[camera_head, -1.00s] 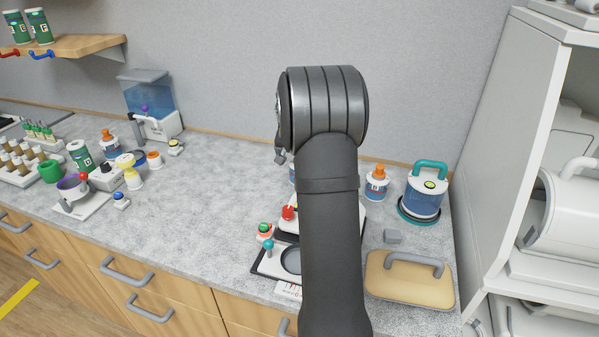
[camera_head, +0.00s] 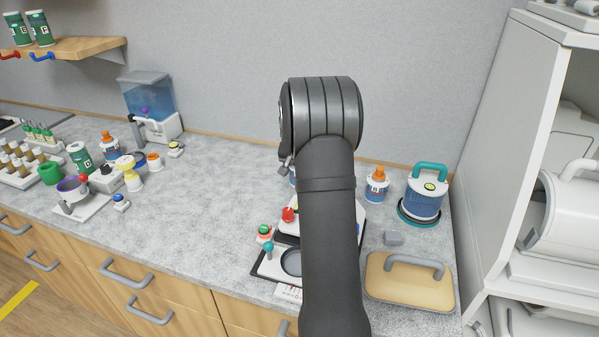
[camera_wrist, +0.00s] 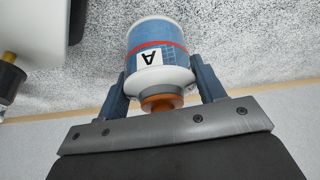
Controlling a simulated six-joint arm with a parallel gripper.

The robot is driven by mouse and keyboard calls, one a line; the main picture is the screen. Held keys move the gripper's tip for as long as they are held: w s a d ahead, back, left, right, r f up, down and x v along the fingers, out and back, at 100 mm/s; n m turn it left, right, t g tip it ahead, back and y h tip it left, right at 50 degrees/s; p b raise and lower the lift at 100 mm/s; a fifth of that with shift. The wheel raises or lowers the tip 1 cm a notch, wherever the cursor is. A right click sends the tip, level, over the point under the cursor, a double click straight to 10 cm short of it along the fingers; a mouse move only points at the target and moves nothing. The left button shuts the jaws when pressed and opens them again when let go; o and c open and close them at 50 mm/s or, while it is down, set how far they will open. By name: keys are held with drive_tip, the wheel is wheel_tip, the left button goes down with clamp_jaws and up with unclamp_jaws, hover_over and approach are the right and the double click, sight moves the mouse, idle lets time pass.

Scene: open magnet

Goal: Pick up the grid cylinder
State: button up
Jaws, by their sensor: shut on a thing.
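A white and blue cylinder (camera_wrist: 157,62) with fine grid lines, a red band, a letter A label and an orange cap is between the fingers of my gripper (camera_wrist: 160,78) in the wrist view. The gripper is shut on it near its capped end. The label looks upside down in this view.
A similar orange-capped bottle (camera_head: 377,185) and a teal-handled blue canister (camera_head: 424,195) stand to the right. A tan board with a grey handle (camera_head: 408,283) lies in front. A device with a red knob (camera_head: 288,214) is close by.

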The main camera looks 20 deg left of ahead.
drive_tip(key=shift+r, duration=2.15)
drive_tip(key=s+d+r, duration=0.2)
drive_tip(key=d+r, duration=0.5)
drive_tip(key=d, duration=0.4)
drive_tip(key=s+n+y, duration=0.1)
drive_tip(key=s+n, duration=0.2)
drive_tip(key=s, duration=2.8)
drive_tip(key=shift+s+a+f, duration=0.1)
drive_tip(key=shift+s+f, duration=0.05)
drive_tip(key=shift+f, duration=1.8)
drive_tip(key=shift+s+a+f, duration=0.1)
drive_tip(key=shift+f, duration=1.85)
drive_tip(key=shift+f, duration=0.15)
